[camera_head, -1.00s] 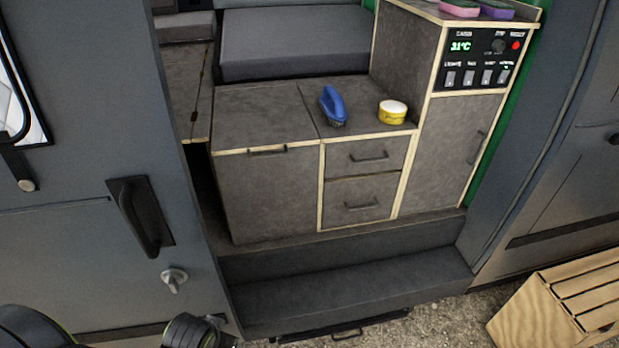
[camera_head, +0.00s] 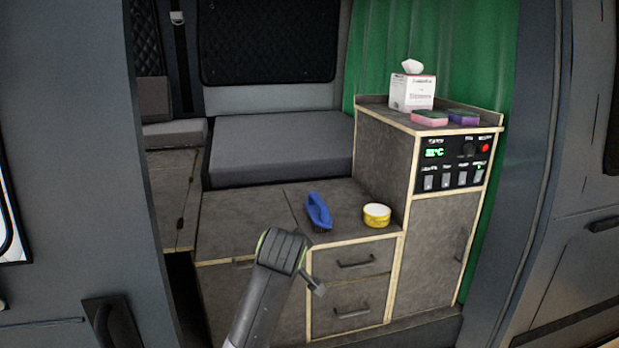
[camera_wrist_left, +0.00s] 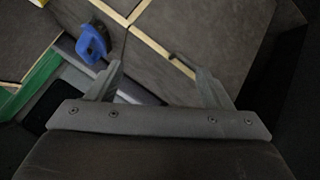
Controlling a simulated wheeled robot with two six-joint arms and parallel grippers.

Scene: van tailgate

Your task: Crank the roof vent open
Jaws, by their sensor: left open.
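Neither a roof vent nor its crank shows in either view; the roof is out of the frame. My left gripper (camera_wrist_left: 160,80) is open in the left wrist view, with its two fingers spread apart and nothing between them. The cabinet top lies beyond the fingers, with the blue brush (camera_wrist_left: 93,42) past the left fingertip. In the head view an arm of mine rises from the bottom middle, in front of the cabinet; its fingertips are not clear there. My right gripper is not in view.
A low cabinet (camera_head: 240,222) carries the blue brush (camera_head: 318,212) and a yellow tub (camera_head: 377,215). The taller cabinet has a control panel (camera_head: 455,163), sponges (camera_head: 430,117) and a tissue box (camera_head: 411,92). A grey seat cushion (camera_head: 280,147) lies behind. The van door (camera_head: 75,180) stands at left.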

